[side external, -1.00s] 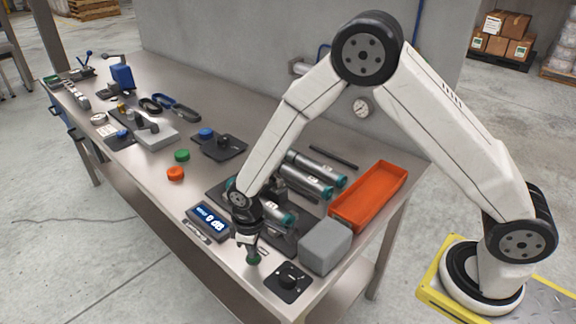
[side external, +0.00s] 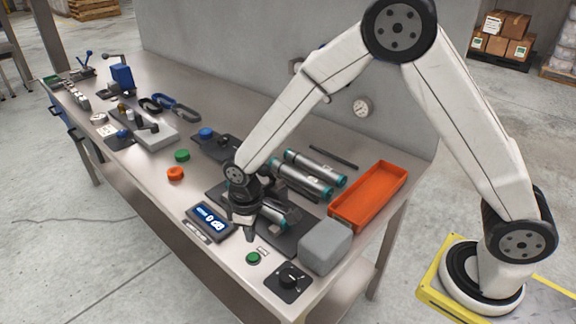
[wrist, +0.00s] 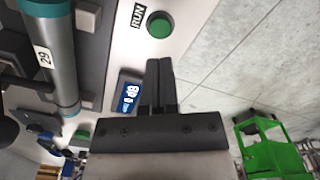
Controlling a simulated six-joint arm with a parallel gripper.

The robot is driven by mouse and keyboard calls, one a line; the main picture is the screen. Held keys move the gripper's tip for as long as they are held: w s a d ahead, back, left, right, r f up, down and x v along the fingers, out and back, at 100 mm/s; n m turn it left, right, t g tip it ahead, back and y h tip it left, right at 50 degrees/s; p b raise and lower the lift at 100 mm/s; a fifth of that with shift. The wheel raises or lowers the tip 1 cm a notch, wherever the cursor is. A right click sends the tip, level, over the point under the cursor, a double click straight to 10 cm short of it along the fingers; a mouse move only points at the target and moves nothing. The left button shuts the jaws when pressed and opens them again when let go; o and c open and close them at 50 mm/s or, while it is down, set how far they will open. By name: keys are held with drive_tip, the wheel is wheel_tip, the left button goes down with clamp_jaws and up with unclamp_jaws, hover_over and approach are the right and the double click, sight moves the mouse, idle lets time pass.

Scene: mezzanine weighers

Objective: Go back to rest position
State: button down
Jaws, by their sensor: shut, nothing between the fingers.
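My gripper (side external: 245,222) is shut and empty. It hangs above the front of the steel bench (side external: 232,262), just behind and left of a green button (side external: 253,258) in the side view. In the wrist view the two dark fingers (wrist: 160,68) lie together, and the green button (wrist: 160,26) with its RUN label shows beyond their tips, apart from them. A digital display (side external: 208,222) stands left of the gripper. My wrist hides part of a dark fixture with a teal-ended cylinder.
Two more teal-ended cylinders (side external: 305,180) lie behind the gripper. An orange tray (side external: 369,196) and a grey block (side external: 325,246) stand to the right. A black knob plate (side external: 289,283) is at the front corner. Orange (side external: 175,173) and green (side external: 182,156) caps sit left. Space above the bench is open.

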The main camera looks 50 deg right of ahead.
drive_tip(key=shift+r, duration=0.35)
drive_tip(key=shift+d, duration=0.1)
drive_tip(key=shift+s+d+r, duration=0.1)
drive_tip(key=shift+d+r, duration=0.1)
drive_tip(key=s+d+r+m+t, duration=0.1)
drive_tip(key=s+d+r+m, duration=0.2)
drive_tip(key=s+d, duration=0.3)
drive_tip(key=s+d+r+m+t, duration=0.1)
drive_tip(key=s+d+r+m, duration=0.2)
drive_tip(key=s+d, duration=0.3)
drive_tip(key=shift+s+d+r+t, duration=0.3)
drive_tip(key=shift+s+d, duration=0.05)
drive_tip(key=shift+d, duration=0.6)
